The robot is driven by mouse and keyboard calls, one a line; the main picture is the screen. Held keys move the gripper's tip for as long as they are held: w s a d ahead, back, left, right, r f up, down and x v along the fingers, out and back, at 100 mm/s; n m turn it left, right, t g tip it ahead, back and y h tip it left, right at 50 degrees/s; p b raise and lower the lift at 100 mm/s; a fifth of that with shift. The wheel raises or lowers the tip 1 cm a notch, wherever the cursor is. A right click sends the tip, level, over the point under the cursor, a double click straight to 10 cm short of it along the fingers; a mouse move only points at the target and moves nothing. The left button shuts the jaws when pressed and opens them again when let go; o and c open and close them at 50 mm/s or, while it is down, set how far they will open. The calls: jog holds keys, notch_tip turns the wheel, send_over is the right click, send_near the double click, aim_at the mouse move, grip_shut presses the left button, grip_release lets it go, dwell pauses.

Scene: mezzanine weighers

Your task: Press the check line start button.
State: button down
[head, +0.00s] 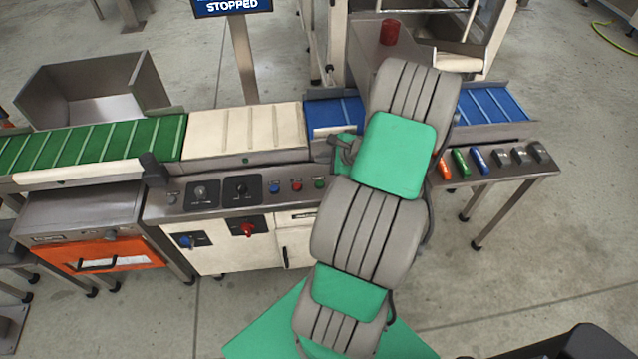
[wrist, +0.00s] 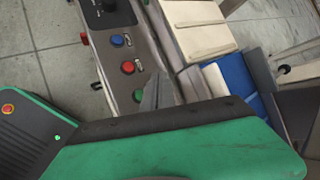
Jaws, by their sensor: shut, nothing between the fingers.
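The control panel (head: 222,206) of the check line carries a row of three small buttons: blue (head: 275,188), red (head: 297,186) and green (head: 319,183). Their labels are too small to read. The wrist view shows the blue (wrist: 117,40), red (wrist: 128,67) and green button (wrist: 138,95) in a line. My gripper (wrist: 160,92) is shut and empty, its tip just right of the green button in that view. I cannot tell the gap or any touching. In the head view my arm largely hides the gripper. A screen (head: 232,6) above reads STOPPED.
A green belt (head: 95,143), a cream weighing belt (head: 246,132) and blue belts (head: 490,104) run behind the panel. Two dark dials (head: 241,189) sit left of the buttons. A red knob (head: 247,230) is on the cabinet front. A side table (head: 520,173) stands right.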

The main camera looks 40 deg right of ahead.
aim_at(322, 185)
notch_tip(322, 185, down, 8)
jog(key=b, duration=0.6)
jog(key=shift+f, duration=0.25)
jog(key=shift+b, duration=0.3)
dwell(1.1)
jog(key=shift+f, duration=0.4)
